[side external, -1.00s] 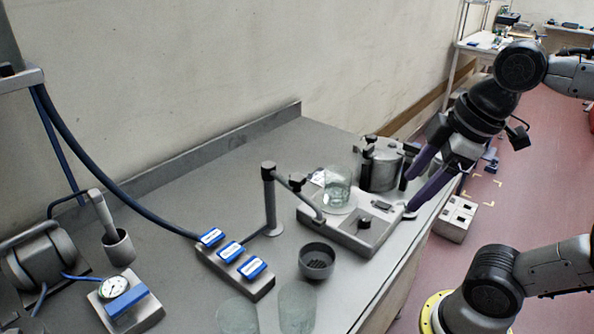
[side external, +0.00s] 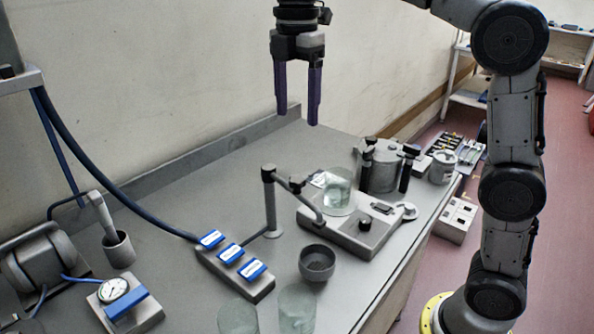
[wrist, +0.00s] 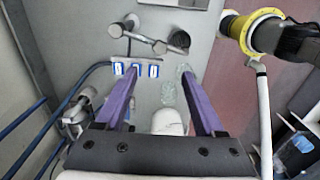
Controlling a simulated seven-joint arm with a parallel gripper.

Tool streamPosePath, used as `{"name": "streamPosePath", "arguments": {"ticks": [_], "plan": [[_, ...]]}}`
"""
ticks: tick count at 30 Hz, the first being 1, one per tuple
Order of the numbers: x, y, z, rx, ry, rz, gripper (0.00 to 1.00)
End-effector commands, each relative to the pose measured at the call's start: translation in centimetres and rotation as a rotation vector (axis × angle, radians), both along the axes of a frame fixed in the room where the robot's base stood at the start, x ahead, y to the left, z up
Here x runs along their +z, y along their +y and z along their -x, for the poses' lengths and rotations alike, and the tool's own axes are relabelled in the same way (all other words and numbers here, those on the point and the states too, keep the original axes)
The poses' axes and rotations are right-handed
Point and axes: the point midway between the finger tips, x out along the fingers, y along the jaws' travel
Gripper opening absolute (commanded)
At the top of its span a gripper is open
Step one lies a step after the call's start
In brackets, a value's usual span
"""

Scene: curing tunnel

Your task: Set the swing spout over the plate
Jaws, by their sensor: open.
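The swing spout (side external: 306,200) is a grey arm with dark joints, carried by an upright post (side external: 270,205) on the bench. Its lower end appears beside or over the left part of a grey plate unit (side external: 346,236) with a dark knob; I cannot tell which. A glass beaker (side external: 338,196) stands on that unit. A dark round cup (side external: 317,260) with a grate inside sits in front of the spout. My gripper (side external: 298,115), with two purple fingers, is open and empty, high above the bench and apart from the spout. The fingers also show in the wrist view (wrist: 158,78).
A block with blue labels (side external: 235,262) lies left of the post. Glass beakers (side external: 297,308) stand at the front edge. A metal pot (side external: 382,168) with black handles is behind the plate unit. A gauge unit (side external: 125,302) sits at left. The back-left bench is clear.

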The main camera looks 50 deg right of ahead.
Motion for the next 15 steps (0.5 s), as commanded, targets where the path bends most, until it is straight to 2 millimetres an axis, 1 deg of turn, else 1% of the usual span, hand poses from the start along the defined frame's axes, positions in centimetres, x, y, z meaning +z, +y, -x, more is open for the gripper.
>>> {"name": "streamPosePath", "arguments": {"ticks": [5,15], "plan": [[-1.9,0.0,0.1,0.0,0.003,0.0,0.71],[-8.5,0.0,0.2,-0.001,0.003,0.0,0.71]]}}
